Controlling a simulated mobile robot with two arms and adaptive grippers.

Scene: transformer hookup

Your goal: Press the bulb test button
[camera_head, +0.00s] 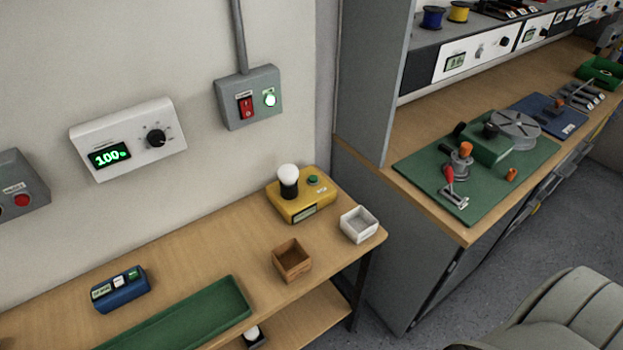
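A yellow box (288,209) sits at the back right of the wooden table. A white bulb (288,173) stands upright in a black holder on its left part, and it does not clearly look lit. A round green button (313,180) is on its top, to the right of the bulb. A small label shows on the top and a pale display strip on the front. Neither of my grippers is in view, and nothing touches the box.
A white tray (345,231) and a brown wooden box (282,271) stand in front of the yellow box. A blue device (124,295) and a green tray (231,324) are further left. A grey switch box (263,83) hangs on the wall above. A chair (577,315) stands at the lower right.

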